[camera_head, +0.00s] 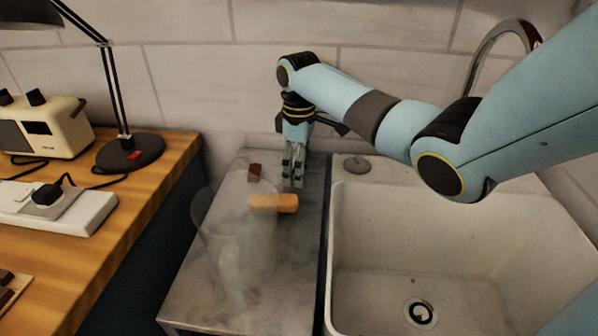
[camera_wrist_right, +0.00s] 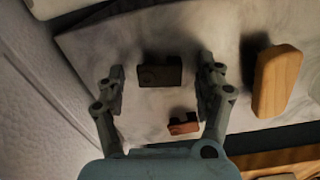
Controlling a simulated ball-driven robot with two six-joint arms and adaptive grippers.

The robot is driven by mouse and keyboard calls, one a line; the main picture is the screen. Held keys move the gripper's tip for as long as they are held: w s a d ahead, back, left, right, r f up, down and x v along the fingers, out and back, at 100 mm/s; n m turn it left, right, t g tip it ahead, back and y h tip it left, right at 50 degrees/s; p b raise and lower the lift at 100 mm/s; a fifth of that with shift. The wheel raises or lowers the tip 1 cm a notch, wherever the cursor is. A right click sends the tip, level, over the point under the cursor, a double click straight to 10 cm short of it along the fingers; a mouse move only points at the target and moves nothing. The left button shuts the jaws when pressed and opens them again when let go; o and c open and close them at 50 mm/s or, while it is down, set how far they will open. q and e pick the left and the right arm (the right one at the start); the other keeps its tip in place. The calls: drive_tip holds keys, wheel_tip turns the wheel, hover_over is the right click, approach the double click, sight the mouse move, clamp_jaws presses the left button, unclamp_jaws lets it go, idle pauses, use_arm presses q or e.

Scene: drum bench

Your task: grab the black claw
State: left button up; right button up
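The black claw (camera_wrist_right: 160,72), a small dark notched block, lies on the grey marble top (camera_wrist_right: 230,22) in the right wrist view. It sits between the fingertips of my right gripper (camera_wrist_right: 162,66), with a gap on both sides. The fingers are spread and hold nothing. In the head view my right gripper (camera_head: 293,180) points down at the far part of the marble top (camera_head: 190,300), and I cannot make out the black claw there. My left gripper is not in view.
A reddish-brown notched piece (camera_wrist_right: 183,124) and an orange wooden block (camera_head: 274,204) lie near the gripper. A translucent vessel (camera_head: 238,250) stands in front. A sink (camera_head: 375,270) is right; a wooden bench (camera_head: 150,205) with a lamp (camera_head: 130,152) is left.

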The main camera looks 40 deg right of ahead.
drive_tip(key=c, duration=1.2)
drive_tip(key=shift+o, duration=0.2)
